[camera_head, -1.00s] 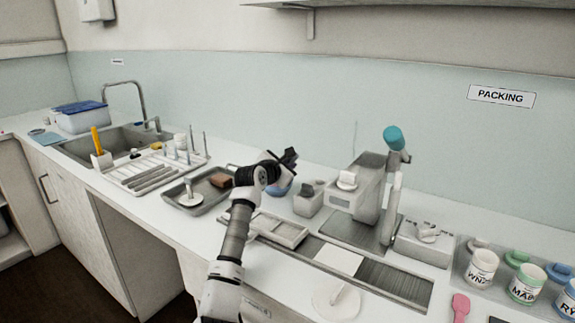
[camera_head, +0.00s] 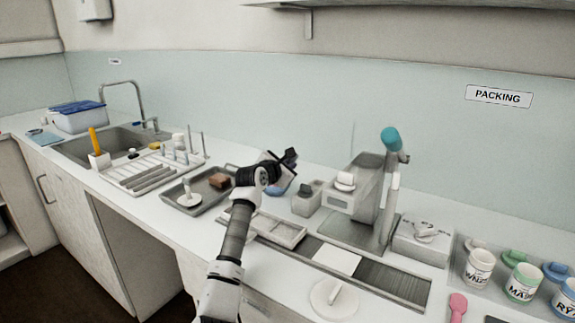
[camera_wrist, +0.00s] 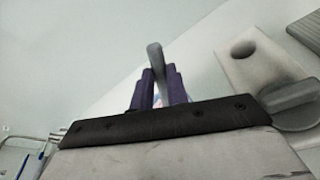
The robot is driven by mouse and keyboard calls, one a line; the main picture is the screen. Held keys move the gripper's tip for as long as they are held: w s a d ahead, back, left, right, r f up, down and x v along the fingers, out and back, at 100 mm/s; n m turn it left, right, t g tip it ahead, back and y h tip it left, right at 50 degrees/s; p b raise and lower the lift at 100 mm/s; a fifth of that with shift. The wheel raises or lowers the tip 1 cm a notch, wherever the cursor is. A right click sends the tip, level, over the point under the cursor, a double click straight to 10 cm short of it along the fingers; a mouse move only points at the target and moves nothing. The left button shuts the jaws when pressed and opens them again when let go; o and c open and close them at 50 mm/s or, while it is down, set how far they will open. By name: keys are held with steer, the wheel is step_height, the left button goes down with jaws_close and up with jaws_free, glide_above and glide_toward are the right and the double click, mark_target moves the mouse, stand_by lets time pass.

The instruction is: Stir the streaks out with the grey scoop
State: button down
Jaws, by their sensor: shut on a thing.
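My gripper (camera_wrist: 158,88) has purple fingers in the wrist view, shut on a grey upright handle (camera_wrist: 154,57), which I take to be the grey scoop's. The scoop's lower end is hidden. In the head view my wrist hangs over the counter, left of the grey machine. A blue bowl (camera_head: 274,191) shows just below and behind my wrist, mostly covered by it. Its contents and any streaks cannot be seen. I cannot tell whether the scoop is inside the bowl.
A grey tray (camera_head: 209,201) with a brown block (camera_head: 219,181) lies left of my arm. A grey block-like holder (camera_head: 306,199) and the grey machine (camera_head: 369,190) stand close on the right. A shallow pale tray (camera_head: 276,228) lies in front.

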step_height(320, 180, up, 10)
steer(key=p, duration=0.6)
steer(key=shift+r+p, duration=0.2)
steer(key=shift+p, duration=0.1)
stand_by(0.3)
steer(key=shift+f, duration=0.1)
stand_by(0.4)
